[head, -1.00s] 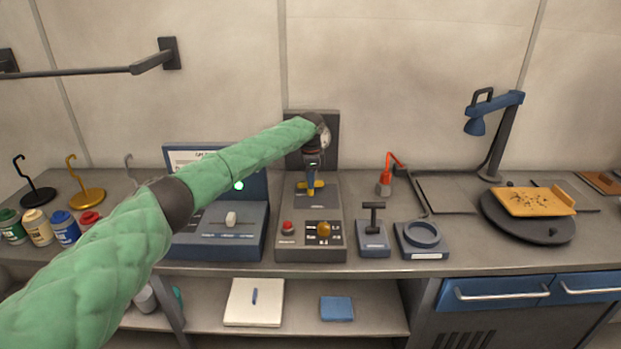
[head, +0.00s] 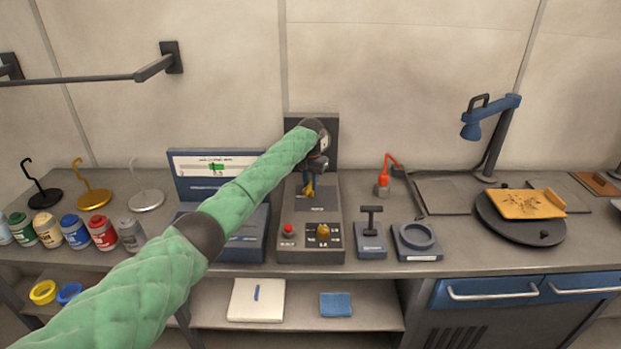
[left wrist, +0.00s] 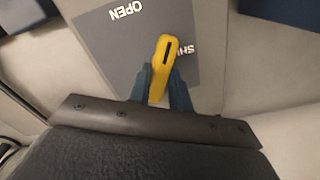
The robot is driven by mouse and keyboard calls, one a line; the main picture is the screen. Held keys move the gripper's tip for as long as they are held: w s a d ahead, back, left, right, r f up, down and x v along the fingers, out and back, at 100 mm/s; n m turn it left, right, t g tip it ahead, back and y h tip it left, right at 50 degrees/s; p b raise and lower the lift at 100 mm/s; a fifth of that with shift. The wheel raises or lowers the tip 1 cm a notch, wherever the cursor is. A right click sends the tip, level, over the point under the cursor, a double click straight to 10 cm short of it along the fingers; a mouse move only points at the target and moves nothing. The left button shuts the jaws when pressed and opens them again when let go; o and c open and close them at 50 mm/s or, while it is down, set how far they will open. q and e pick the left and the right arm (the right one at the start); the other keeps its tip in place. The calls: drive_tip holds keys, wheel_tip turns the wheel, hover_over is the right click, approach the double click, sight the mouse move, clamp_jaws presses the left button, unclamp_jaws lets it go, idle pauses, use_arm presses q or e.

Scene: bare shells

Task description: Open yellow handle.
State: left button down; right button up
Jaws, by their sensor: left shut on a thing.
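In the left wrist view the yellow handle (left wrist: 162,66) lies over a grey plate (left wrist: 110,50) lettered OPEN on the left, with a partly covered word starting SH on the right. My left gripper (head: 311,184) is shut on the handle; its blue fingers (left wrist: 160,88) press on both sides of it. The handle's pivot is hard to make out. My right gripper is not in view.
On the device's front are a red button (head: 289,230) and a yellow knob (head: 323,231). A black T-handle unit (head: 371,235) and a ring holder (head: 416,238) stand to the right. A red toggle clamp (head: 383,182) is behind them. Several paint jars (head: 75,231) line the left.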

sight(310, 184)
use_arm(q)
drive_tip(key=n+p, duration=0.2)
drive_tip(key=n, duration=0.2)
drive_tip(key=shift+r, duration=0.15)
drive_tip(key=shift+n+p, duration=0.55)
drive_tip(key=shift+n, duration=0.35)
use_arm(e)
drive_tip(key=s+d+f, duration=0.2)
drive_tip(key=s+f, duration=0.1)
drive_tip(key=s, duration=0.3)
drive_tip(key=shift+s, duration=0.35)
use_arm(q)
drive_tip(key=c, duration=1.3)
unclamp_jaws()
drive_tip(key=shift+r, duration=0.15)
wheel_tip(310, 184, up, 6)
drive_tip(key=b, duration=0.3)
drive_tip(key=shift+w, duration=0.1)
drive_tip(key=shift+r, duration=0.65)
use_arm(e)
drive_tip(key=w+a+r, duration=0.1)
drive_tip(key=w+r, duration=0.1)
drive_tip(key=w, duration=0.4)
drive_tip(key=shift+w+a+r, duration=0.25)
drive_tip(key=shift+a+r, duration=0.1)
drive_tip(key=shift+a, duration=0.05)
